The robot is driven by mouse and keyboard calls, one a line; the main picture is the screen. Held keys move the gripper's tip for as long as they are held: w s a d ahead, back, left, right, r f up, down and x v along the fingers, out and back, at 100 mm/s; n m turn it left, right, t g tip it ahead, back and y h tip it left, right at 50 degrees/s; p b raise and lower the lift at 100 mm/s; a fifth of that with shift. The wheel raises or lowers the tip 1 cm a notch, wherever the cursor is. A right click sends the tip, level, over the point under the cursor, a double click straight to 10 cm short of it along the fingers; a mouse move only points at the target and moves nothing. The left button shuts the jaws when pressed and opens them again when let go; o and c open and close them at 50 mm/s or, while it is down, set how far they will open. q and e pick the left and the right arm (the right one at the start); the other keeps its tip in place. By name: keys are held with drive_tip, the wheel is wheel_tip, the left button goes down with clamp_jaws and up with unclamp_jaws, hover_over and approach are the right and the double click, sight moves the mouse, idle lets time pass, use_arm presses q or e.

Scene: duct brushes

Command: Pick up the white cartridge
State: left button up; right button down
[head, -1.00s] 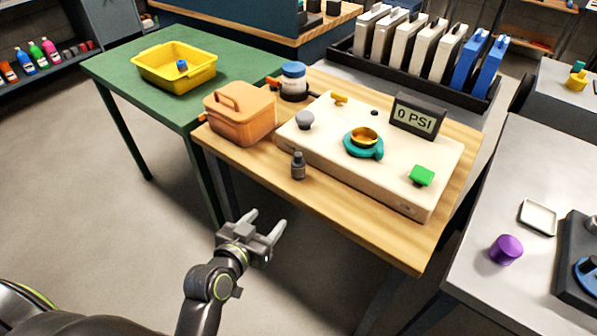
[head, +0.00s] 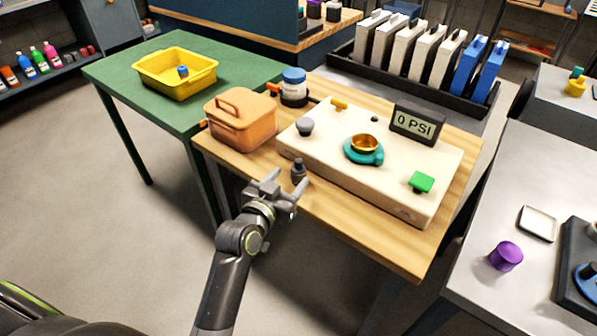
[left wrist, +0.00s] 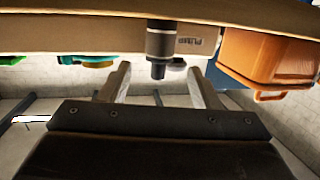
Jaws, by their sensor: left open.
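I cannot tell which thing is the white cartridge. Several white, handled slabs (head: 398,46) stand in a black rack (head: 350,68) at the back right of the head view. A small dark grey bottle-like piece (head: 299,171) stands on the wooden table's near edge. My left gripper (head: 288,180) is open and empty at that edge, just short of this piece. In the left wrist view, the dark piece (left wrist: 160,45) shows upside down beyond the gap between the open fingers (left wrist: 160,85). My right gripper is not in view.
A cream box (head: 330,165) with a 0 PSI display (head: 417,123) stands behind the dark piece. An orange lidded box (head: 240,120) is to its left. A blue-lidded jar (head: 293,85) stands behind. The wooden table's front strip (head: 360,225) is clear.

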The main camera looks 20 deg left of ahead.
sight(295, 173)
use_arm(q)
drive_tip(key=x, duration=0.5)
drive_tip(key=shift+f, duration=0.1)
drive_tip(key=shift+w+d+f, duration=0.1)
drive_tip(key=shift+w, duration=0.3)
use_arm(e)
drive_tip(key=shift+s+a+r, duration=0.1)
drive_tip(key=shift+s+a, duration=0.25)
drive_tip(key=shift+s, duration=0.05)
use_arm(q)
drive_tip(key=shift+c, duration=0.5)
